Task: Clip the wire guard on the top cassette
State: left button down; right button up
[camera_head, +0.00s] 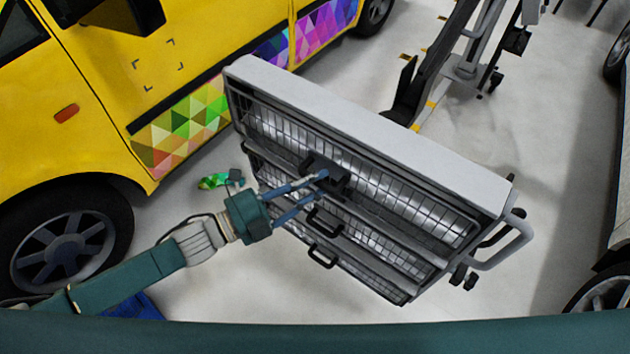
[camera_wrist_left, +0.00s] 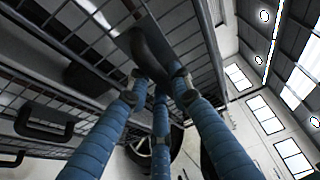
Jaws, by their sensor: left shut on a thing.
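The lamp panel (camera_head: 380,140) stands tilted in the middle of the head view, with stacked cassettes behind wire guards. The top cassette's wire guard (camera_head: 400,195) is the uppermost grid of thin wires; it also shows in the left wrist view (camera_wrist_left: 205,60). My left gripper (camera_head: 318,180) is at the dark handle (camera_head: 335,178) near the middle of the top cassette. Its blue fingers (camera_wrist_left: 155,85) are shut on that dark handle in the left wrist view. The fingers hide part of the handle, and I cannot tell whether the guard is clipped. My right gripper is not in view.
Two more black handles (camera_head: 322,252) sit on the lower cassettes. A yellow van (camera_head: 100,90) stands at the left, with a colourful scrap (camera_head: 212,181) on the floor beside it. A lamp stand arm (camera_head: 430,75) rises behind the panel. The floor at the front right is clear.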

pick_arm(q)
jog(key=shift+r, duration=0.25)
jog(key=shift+w+d, duration=0.45)
jog(key=shift+w, duration=0.3)
dwell(1.9)
jog(key=c, duration=1.5)
grip_release()
jog(key=shift+o, duration=0.2)
jog(key=shift+f, duration=0.1)
